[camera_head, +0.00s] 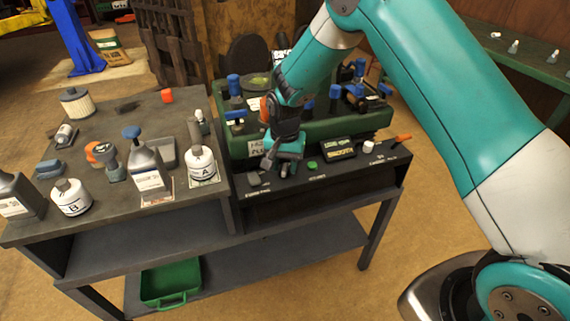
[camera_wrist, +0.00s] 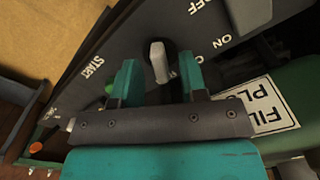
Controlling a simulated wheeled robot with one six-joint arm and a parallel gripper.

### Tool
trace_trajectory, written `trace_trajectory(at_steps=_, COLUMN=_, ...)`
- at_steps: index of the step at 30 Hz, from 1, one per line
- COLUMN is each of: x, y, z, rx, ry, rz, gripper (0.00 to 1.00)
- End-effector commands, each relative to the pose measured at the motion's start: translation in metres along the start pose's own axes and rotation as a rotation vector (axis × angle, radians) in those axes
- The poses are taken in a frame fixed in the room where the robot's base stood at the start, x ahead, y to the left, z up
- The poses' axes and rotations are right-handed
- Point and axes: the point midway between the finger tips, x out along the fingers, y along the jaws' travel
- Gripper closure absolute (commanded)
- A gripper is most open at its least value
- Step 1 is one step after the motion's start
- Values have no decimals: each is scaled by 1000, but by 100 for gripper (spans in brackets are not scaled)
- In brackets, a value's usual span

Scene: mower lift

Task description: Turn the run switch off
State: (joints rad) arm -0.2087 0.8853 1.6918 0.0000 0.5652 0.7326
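The run switch (camera_wrist: 159,62) is a light grey lever on a dark round base, set in the dark control panel (camera_wrist: 125,40). "ON" and "OFF" are printed to its right in the wrist view, and "START" to its left. My gripper (camera_wrist: 158,78) is open, with one teal finger on each side of the lever and a visible gap to both. In the head view my gripper (camera_head: 272,166) is low over the left part of the panel and hides the switch. Which mark the lever points to is hard to tell.
A green start button (camera_head: 312,165) is right of my gripper, then a display (camera_head: 338,147), a white knob (camera_head: 368,147) and an orange-tipped lever (camera_head: 402,138). The green machine body (camera_head: 350,125) rises behind. A bench with bottle A (camera_head: 202,168) and several parts is at left.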

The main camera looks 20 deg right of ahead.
Motion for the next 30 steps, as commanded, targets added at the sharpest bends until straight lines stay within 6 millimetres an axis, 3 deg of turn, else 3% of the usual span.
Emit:
trace_trajectory(at_steps=10, x=3, y=0, z=0, rx=0, ry=1, rz=-1, gripper=63)
trace_trajectory(at_steps=15, x=3, y=0, z=0, rx=0, ry=1, rz=-1, gripper=100)
trace_trajectory(at_steps=30, x=2, y=0, z=0, rx=-94, ry=0, rz=0, gripper=100)
